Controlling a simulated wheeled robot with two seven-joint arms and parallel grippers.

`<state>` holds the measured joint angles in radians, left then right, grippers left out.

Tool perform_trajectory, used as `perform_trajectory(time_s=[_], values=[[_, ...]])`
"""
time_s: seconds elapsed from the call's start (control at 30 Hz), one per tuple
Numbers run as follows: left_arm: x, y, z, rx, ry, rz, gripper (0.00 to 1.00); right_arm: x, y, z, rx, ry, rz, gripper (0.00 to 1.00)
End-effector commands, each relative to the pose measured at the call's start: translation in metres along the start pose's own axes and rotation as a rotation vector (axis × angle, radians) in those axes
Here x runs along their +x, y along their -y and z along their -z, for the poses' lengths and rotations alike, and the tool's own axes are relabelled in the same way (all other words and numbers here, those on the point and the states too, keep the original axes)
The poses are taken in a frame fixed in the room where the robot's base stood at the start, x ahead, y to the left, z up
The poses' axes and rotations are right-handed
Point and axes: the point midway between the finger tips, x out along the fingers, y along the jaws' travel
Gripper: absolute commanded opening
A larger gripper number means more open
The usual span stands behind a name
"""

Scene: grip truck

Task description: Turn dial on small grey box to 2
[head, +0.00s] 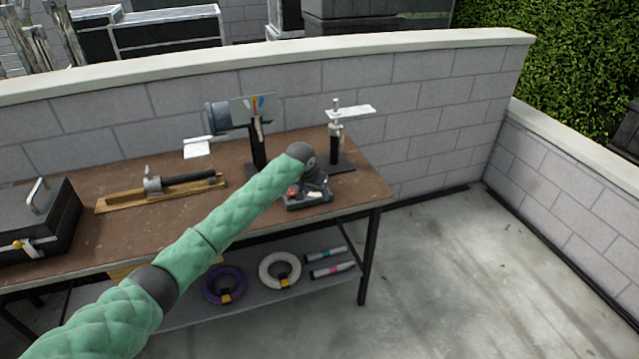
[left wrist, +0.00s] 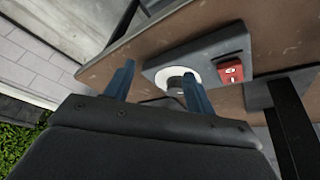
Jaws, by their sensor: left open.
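The small grey box (head: 315,200) lies on the brown table near its right front corner in the head view, partly hidden by my left arm's end. In the left wrist view the grey box (left wrist: 215,50) shows a round white dial plate (left wrist: 176,73) with a dark knob and a red switch (left wrist: 231,68) beside it. The dial's setting cannot be read. My left gripper (left wrist: 160,85) is open, its two blue fingers reaching toward the dial. The right finger overlaps the dial in the picture; contact cannot be told. My right gripper is out of view.
A dark stand with a round drum (head: 228,115) and a metal stand (head: 336,135) are behind the box. A wooden rail tool (head: 165,190) and a black case (head: 38,220) lie to the left. Rings and tubes (head: 330,268) sit on the lower shelf.

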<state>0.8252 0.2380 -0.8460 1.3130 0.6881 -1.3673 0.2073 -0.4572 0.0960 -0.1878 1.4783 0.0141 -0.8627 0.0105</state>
Motion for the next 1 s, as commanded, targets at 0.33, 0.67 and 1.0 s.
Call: perform_trajectory(time_s=[0.33,0.67,1.0], values=[[-0.032,0.042,0.050,-0.025,-0.001,0.050,0.55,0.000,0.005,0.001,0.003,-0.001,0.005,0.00],[-0.002,0.045,0.052,-0.027,0.002,0.051,0.55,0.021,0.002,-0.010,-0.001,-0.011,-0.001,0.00],[0.039,0.046,0.052,-0.026,0.000,0.050,0.55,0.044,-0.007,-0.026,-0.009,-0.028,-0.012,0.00]])
